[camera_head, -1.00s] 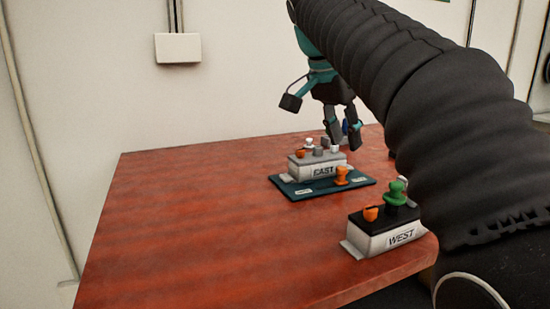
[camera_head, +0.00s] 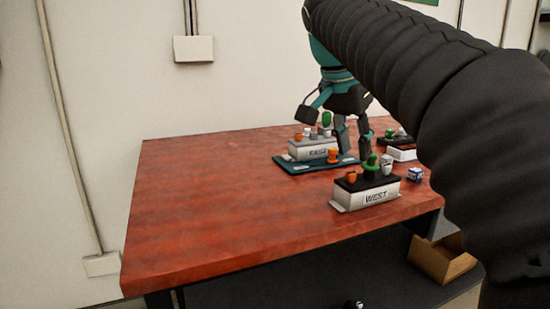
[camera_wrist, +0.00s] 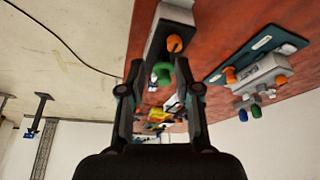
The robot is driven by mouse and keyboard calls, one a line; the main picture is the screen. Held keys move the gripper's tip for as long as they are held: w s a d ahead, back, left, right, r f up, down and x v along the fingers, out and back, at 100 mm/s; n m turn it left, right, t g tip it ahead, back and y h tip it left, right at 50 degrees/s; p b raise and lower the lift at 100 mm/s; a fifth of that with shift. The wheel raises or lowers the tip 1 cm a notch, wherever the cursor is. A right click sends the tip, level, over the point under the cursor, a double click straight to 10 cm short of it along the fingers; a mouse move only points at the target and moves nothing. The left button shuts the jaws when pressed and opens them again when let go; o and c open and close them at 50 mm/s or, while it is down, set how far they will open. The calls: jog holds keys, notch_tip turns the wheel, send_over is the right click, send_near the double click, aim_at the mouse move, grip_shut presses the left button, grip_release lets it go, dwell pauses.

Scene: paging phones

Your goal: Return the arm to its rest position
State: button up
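My gripper (camera_head: 355,148) hangs fingers-down over the table's right part, behind the WEST block as seen in the head view. Its fingers stand apart with nothing held between them; they also show spread in the wrist view (camera_wrist: 160,95). The WEST block (camera_head: 375,196) is white with a black top carrying orange, green and whitish pegs. The EAST block (camera_head: 319,151) stands on a dark teal mat (camera_head: 294,166), with an orange peg (camera_head: 333,155) in front. My arm is stretched out over the table, hiding part of its right side.
The red-brown table (camera_head: 220,205) is clear on its left half. A third block (camera_head: 402,153) with pegs and a blue-white cube (camera_head: 415,174) sit at the right. A cardboard box (camera_head: 440,260) is below the table. A wall box (camera_head: 193,48) is behind.

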jog(key=s+d+f+n+t+y, duration=0.1)
jog(key=s+f+n, duration=0.3)
jog(key=s+f, duration=0.5)
jog(key=s+f+n+t+y, duration=0.1)
jog(key=s+f+n, duration=0.4)
jog(key=s+f, duration=0.5)
notch_tip(320, 180, down, 8)
jog(key=shift+s+d+f+n+t+y, duration=0.15)
jog(key=shift+d+f+n+t+y, duration=0.2)
jog(key=shift+y, duration=0.35)
jog(key=shift+r, duration=0.1)
